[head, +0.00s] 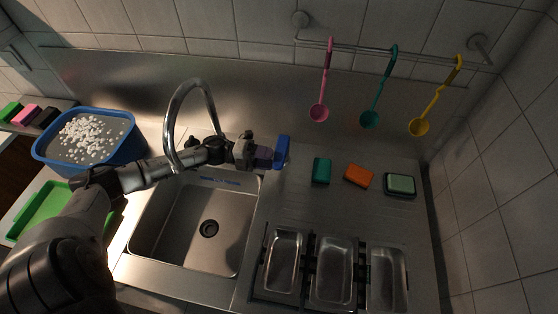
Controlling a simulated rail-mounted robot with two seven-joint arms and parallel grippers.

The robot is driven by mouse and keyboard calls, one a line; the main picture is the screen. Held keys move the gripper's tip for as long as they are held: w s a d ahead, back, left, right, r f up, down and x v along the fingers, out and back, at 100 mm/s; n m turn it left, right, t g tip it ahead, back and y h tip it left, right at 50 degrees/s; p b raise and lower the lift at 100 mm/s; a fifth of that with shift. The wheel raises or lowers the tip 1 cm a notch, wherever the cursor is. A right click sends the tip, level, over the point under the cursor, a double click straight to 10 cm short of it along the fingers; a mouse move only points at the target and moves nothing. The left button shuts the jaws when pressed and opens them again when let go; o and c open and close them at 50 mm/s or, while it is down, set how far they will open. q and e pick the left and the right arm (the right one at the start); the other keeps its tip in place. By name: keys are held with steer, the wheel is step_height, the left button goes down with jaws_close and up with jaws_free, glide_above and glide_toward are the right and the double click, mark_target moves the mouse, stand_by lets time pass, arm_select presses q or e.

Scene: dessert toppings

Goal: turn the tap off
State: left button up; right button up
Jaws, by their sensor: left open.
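The chrome tap (171,122) stands behind the steel sink (190,232) in the head view, its tall spout curving up and over toward the basin. I see no clear stream of water below the spout. My left arm reaches in from the left and passes across the lower part of the tap. My left gripper (280,153) is to the right of the tap, above the back edge of the counter, with a blue part at its end. It is open, and I see nothing between its fingers. The tap's base and any handle are hidden or cannot be told apart behind my arm.
A blue tub (125,150) of white pieces and a green tray (42,207) are at left. A teal sponge (321,171), an orange sponge (358,176) and a soap dish (400,185) lie at right. Metal pans (334,268) sit in front. Ladles (371,117) hang from a rail.

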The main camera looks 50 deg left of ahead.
arm_select(q)
steer(key=v, duration=0.7)
steer(key=shift+w+d, duration=0.1)
stand_by(0.5)
steer(key=s+d+r+n+t+y+p, duration=0.1)
steer(key=d+r+n+t+y+p, duration=0.1)
steer(key=d+r+n+y+p, duration=0.4)
steer(key=s+d+r+n+t+y+p, duration=0.1)
steer(key=s+d+n+y+p, duration=0.1)
steer(key=d+n+y+p, duration=0.75)
steer(key=s+d+r+n+g+p, duration=0.4)
steer(key=s+r+n+g+p, duration=0.1)
steer(key=s, duration=0.4)
steer(key=s+d+r+n+g+h+p, duration=0.1)
steer(key=s+d+r+n+g+p, duration=0.3)
steer(key=s+r+n+p, duration=0.2)
step_height(320, 180, up, 2)
steer(key=s+p, duration=0.3)
steer(key=shift+g, duration=0.4)
steer(key=shift+d, duration=0.15)
